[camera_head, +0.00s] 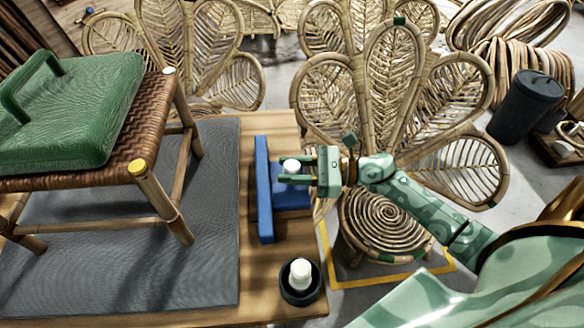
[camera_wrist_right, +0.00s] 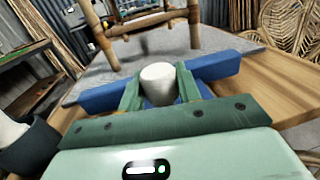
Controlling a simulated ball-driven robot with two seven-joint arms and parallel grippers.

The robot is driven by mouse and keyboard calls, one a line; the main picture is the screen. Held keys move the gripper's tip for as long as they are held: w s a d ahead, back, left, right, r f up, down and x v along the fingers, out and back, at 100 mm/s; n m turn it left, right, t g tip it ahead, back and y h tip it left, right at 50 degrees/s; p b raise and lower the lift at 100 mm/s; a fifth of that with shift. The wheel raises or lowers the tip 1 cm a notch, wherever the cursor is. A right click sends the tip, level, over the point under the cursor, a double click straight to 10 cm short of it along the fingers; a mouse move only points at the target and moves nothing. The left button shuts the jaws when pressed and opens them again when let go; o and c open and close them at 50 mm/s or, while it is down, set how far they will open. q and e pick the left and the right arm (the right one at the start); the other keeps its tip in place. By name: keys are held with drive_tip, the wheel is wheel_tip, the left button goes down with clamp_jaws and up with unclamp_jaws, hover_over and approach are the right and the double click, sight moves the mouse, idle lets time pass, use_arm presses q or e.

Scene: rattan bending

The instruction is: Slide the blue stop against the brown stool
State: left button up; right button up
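The blue stop (camera_head: 264,205) is a long bar with a block behind it and a white knob (camera_head: 291,166) on top. It lies on the wooden table beside the dark mat, apart from the brown stool (camera_head: 150,118), with a strip of mat between them. The stool stands on the mat at the left, with a woven seat. My right gripper (camera_head: 297,169) has its fingers on both sides of the white knob. In the right wrist view the knob (camera_wrist_right: 158,84) sits snugly between the fingers, with the blue bar (camera_wrist_right: 215,67) beyond. My left gripper is not in view.
A green block with a handle (camera_head: 85,105) rests on the stool seat. A dark cup with a white piece (camera_head: 300,290) stands near the table's front right. The dark mat (camera_head: 215,215) is bare between stool and stop. Rattan chairs stand behind the table.

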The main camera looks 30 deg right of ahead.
sight(304, 190)
drive_tip(key=x, duration=0.4)
drive_tip(key=s+b+x, duration=0.1)
drive_tip(key=x, duration=0.4)
drive_tip(key=a+x, duration=0.1)
drive_tip(key=x, duration=0.3)
drive_tip(key=shift+s+a, duration=0.25)
drive_tip(key=shift+a, duration=0.1)
clamp_jaws()
drive_tip(key=o, duration=1.2)
unclamp_jaws()
drive_tip(key=shift+c, duration=0.2)
drive_tip(key=v, duration=1.6)
drive_tip(key=shift+d, duration=0.15)
drive_tip(key=shift+s, duration=0.1)
